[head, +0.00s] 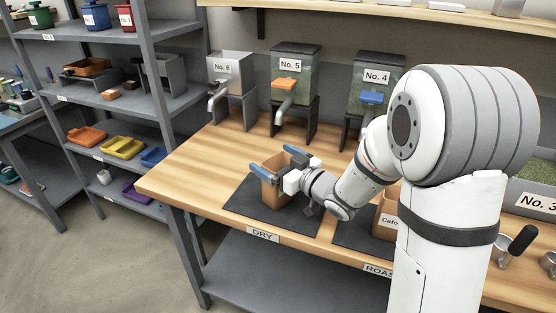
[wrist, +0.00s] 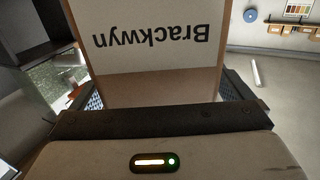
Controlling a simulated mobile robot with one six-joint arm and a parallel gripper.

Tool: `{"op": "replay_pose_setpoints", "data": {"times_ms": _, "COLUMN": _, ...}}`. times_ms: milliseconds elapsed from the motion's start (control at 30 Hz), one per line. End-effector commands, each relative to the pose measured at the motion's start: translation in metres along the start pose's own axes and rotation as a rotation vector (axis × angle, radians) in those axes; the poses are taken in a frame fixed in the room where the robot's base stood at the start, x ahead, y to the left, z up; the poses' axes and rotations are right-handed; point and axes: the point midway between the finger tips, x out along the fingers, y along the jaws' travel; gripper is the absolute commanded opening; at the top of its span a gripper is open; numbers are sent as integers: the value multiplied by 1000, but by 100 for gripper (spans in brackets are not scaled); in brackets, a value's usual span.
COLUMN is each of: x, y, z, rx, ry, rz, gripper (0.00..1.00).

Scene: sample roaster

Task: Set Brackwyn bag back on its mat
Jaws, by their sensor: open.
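The Brackwyn bag (head: 271,191) is a brown, box-shaped bag. It appears to stand upright on the dark mat (head: 240,205) above the DRY label. In the wrist view the white Brackwyn label (wrist: 150,45) reads upside down and fills the space ahead. My gripper (head: 281,162) is open, with one blue finger on each side of the bag near its top. In the wrist view there seems to be a narrow gap at the fingers, but contact is hard to tell. My gripper hides part of the bag.
A second brown bag (head: 386,222), its label starting "Cafo", stands on the mat by the ROAST label, partly behind my arm. Dispensers No. 6 (head: 229,85), No. 5 (head: 293,85) and No. 4 (head: 375,95) line the back. The bench (head: 175,175) is clear at left.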

Motion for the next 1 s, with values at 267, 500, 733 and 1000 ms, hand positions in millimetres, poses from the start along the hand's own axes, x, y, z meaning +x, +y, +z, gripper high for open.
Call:
{"op": "replay_pose_setpoints", "data": {"times_ms": 267, "x": -44, "y": 2, "z": -2, "rx": 0, "ry": 0, "rz": 6, "gripper": 99}}
{"op": "replay_pose_setpoints", "data": {"times_ms": 500, "x": -94, "y": 2, "z": -2, "rx": 0, "ry": 0, "rz": 5, "gripper": 99}}
{"op": "replay_pose_setpoints", "data": {"times_ms": 733, "x": -117, "y": 2, "z": -2, "rx": -1, "ry": 0, "rz": 2, "gripper": 99}}
{"op": "replay_pose_setpoints", "data": {"times_ms": 1000, "x": -121, "y": 1, "z": -2, "rx": 0, "ry": 0, "rz": 1, "gripper": 99}}
